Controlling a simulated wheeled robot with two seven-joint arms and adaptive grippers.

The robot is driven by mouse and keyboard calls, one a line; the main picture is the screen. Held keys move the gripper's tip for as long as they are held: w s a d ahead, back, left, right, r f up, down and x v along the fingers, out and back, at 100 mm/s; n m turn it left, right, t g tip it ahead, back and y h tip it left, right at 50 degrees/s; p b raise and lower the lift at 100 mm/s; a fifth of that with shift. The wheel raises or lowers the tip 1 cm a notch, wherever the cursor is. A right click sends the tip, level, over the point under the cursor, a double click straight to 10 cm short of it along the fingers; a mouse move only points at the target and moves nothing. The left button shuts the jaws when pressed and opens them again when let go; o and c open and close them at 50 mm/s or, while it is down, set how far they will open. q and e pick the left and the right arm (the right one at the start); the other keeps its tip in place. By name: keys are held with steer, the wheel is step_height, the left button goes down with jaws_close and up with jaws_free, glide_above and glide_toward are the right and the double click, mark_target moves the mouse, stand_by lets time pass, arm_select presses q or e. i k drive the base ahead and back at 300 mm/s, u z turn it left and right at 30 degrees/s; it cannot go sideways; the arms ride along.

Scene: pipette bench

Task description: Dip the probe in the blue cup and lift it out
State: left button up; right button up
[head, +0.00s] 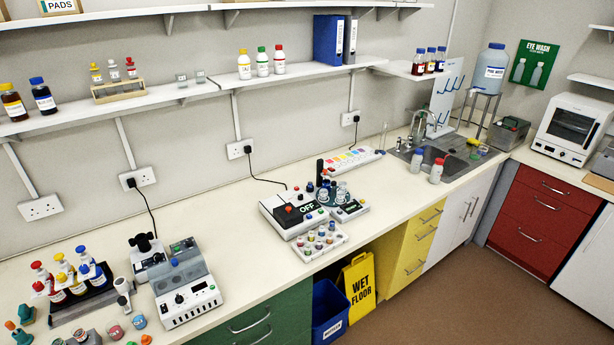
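A small cup with a blue top (139,321) stands on the bench at the lower left, near the front edge. A pinkish-red cup (115,332) stands just left of it. No part of the picture shows a clearly recognisable probe. A small white handled item (123,290) stands behind the cups, beside the grey-lidded machine; I cannot tell whether it is the probe. Neither of my grippers shows in the head view.
The grey-lidded machine (186,287) stands right of the cups. A rack of bottles with red, yellow and blue caps (75,285) is behind them. Bare bench (235,240) lies between the machine and the OFF-marked device (294,210).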

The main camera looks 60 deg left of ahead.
mark_target(324, 174)
steer(key=u, duration=1.35)
